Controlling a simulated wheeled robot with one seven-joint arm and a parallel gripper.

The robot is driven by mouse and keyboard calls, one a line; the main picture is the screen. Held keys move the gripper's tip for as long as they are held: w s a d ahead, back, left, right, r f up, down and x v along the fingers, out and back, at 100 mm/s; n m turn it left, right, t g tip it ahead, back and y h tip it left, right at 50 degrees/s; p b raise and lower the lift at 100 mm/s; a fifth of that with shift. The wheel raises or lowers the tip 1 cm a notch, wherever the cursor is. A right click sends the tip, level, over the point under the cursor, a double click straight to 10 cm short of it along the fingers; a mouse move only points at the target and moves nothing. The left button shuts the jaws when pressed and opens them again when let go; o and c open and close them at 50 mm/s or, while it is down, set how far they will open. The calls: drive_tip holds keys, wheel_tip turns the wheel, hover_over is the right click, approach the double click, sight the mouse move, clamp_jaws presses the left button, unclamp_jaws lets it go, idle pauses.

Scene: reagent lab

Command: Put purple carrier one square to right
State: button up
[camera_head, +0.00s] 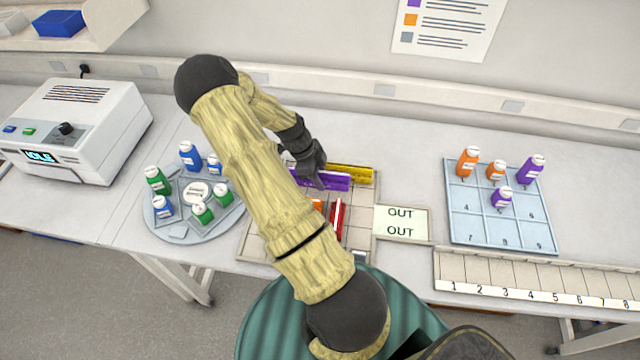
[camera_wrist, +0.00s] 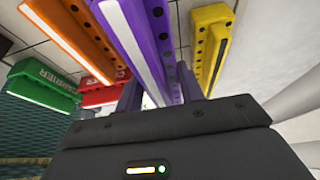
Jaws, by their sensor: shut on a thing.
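The purple carrier (camera_head: 323,179) is a long bar with a pale top strip, near the back of the gridded tray (camera_head: 364,240). My gripper (camera_head: 312,170) reaches down over the tray and is shut on the purple carrier. In the wrist view the purple carrier (camera_wrist: 152,45) runs between the two dark fingers (camera_wrist: 165,98). The yellow carrier (camera_head: 352,172) lies just behind it along the tray's back edge, and shows to its right in the wrist view (camera_wrist: 212,45). I cannot tell whether the purple carrier is lifted off the tray.
A red carrier (camera_head: 337,218) and a partly hidden orange one (camera_head: 318,205) are in front. A green carrier (camera_wrist: 42,85) shows in the wrist view. A sign reading OUT (camera_head: 402,222) adjoins the tray's right side. A round bottle rack (camera_head: 178,233) stands left, a blue numbered mat (camera_head: 470,228) right.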

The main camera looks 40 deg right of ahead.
wheel_tip(320, 180, down, 4)
drive_tip(key=shift+r+p, duration=0.2)
drive_tip(key=shift+p, duration=0.6)
drive_tip(key=shift+f, duration=0.25)
drive_tip(key=shift+f, duration=0.2)
drive_tip(key=o, duration=0.8)
drive_tip(key=shift+r, duration=0.2)
drive_tip(key=b+v, duration=0.4)
drive_tip(key=v, duration=0.8)
drive_tip(key=shift+a, duration=0.1)
